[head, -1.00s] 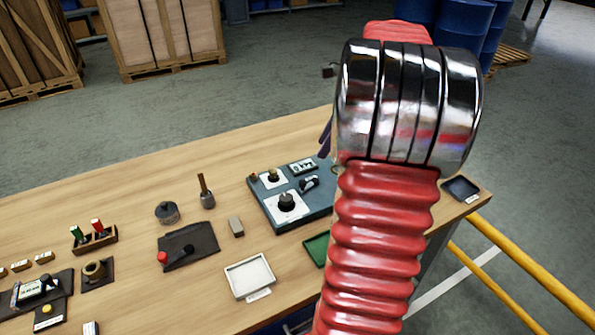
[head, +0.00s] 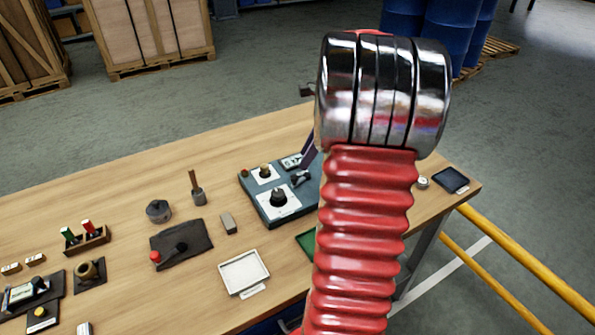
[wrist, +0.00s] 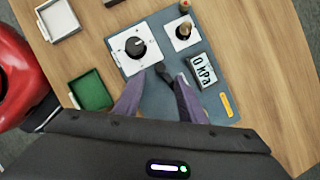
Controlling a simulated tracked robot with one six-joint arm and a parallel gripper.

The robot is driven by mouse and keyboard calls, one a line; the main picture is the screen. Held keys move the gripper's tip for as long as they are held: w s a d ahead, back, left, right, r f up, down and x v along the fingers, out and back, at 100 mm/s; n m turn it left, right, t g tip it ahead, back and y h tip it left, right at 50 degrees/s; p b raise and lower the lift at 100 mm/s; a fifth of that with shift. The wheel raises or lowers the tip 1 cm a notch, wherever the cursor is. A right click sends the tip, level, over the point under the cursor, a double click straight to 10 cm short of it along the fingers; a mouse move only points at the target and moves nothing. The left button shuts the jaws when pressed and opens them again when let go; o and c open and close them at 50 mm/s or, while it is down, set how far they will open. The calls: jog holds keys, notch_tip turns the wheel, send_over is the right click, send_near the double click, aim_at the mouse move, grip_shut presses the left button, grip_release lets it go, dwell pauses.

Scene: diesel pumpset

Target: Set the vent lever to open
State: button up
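A blue-grey panel (head: 262,212) lies on the bench, partly hidden by my arm in the head view. On it a short black lever (wrist: 163,70) shows in the wrist view, beside the "0 kPa" display; it also shows in the head view (head: 299,178). I cannot read a label naming it the vent lever. My gripper (wrist: 160,80) has its two purple fingers apart, one on either side of the black lever; I cannot tell if they touch it. In the head view only part of one finger shows above the panel.
The panel also bears a large black knob (wrist: 135,46), a small brass knob (wrist: 184,31) and a yellow label (wrist: 226,104). Nearby are a white tray (head: 226,288), a green tray (wrist: 90,90) and a red-knobbed lever on a dark plate (head: 196,228). Yellow rails (head: 520,262) run at right.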

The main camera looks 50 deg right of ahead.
aim_at(295, 176)
jog(key=x, duration=0.7)
jog(key=shift+f, duration=0.1)
jog(key=shift+c, duration=0.3)
grip_shut()
